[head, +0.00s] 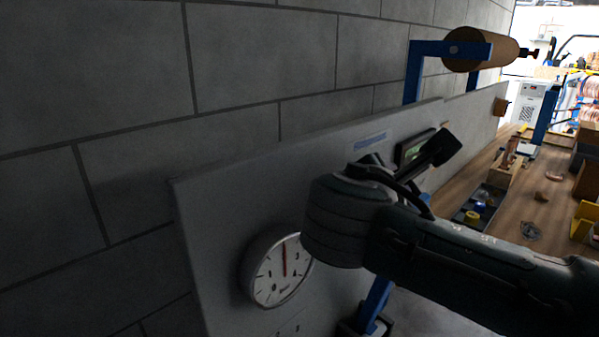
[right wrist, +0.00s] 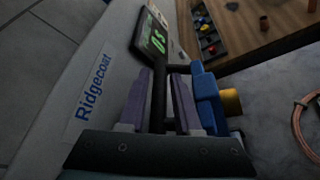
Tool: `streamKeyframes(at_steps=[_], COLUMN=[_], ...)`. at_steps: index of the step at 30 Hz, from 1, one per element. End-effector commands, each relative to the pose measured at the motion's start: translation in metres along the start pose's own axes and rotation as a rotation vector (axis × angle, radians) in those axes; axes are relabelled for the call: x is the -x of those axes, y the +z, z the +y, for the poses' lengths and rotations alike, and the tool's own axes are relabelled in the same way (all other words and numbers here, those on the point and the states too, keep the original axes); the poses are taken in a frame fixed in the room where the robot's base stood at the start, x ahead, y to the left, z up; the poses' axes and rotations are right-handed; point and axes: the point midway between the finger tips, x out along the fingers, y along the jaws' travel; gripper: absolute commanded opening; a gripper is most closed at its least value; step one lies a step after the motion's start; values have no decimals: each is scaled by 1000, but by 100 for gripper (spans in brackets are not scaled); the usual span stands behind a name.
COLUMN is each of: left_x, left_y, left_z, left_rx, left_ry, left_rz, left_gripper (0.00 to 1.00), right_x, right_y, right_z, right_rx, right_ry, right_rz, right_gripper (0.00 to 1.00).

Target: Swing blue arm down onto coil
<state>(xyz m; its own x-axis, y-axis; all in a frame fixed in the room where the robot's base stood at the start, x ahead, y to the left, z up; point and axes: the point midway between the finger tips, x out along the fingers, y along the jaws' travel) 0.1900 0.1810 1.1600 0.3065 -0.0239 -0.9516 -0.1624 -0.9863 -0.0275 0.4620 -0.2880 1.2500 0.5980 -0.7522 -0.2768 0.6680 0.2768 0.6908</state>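In the right wrist view, a blue part (right wrist: 207,98) with a brass-yellow cylinder (right wrist: 231,102) sits just right of my right gripper (right wrist: 162,72); it may belong to the blue arm. The two grey-purple fingers are apart, with a dark bar (right wrist: 158,95) between them; a gap shows on the bar's right side. A copper coil (right wrist: 305,125) lies partly in view at the right edge on a grey surface. A blue post (head: 375,305) shows below my wrist. My left gripper is out of view.
A grey panel (head: 220,205) with a round dial (head: 278,268) stands close to my arm. A screen (right wrist: 153,38) with green digits is ahead of the fingers. A blue bracket holds a brown roll (head: 482,50). A wooden bench (head: 545,215) with trays is at the right.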

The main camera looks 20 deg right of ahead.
Motion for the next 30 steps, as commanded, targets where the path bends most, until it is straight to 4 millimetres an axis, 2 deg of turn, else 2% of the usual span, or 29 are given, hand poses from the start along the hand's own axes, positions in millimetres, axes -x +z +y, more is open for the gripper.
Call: streamKeyframes(at_steps=[7, 16, 30], left_x=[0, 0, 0], left_y=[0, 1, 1], left_z=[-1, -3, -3], left_rx=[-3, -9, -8], left_ry=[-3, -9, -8], left_rz=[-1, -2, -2], left_gripper=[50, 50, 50], right_x=[-1, -1, -1], right_y=[0, 0, 0], right_z=[0, 0, 0], right_rx=[-1, 0, 0], right_ry=[0, 0, 0], right_rz=[0, 1, 1], right_gripper=[32, 0, 0])
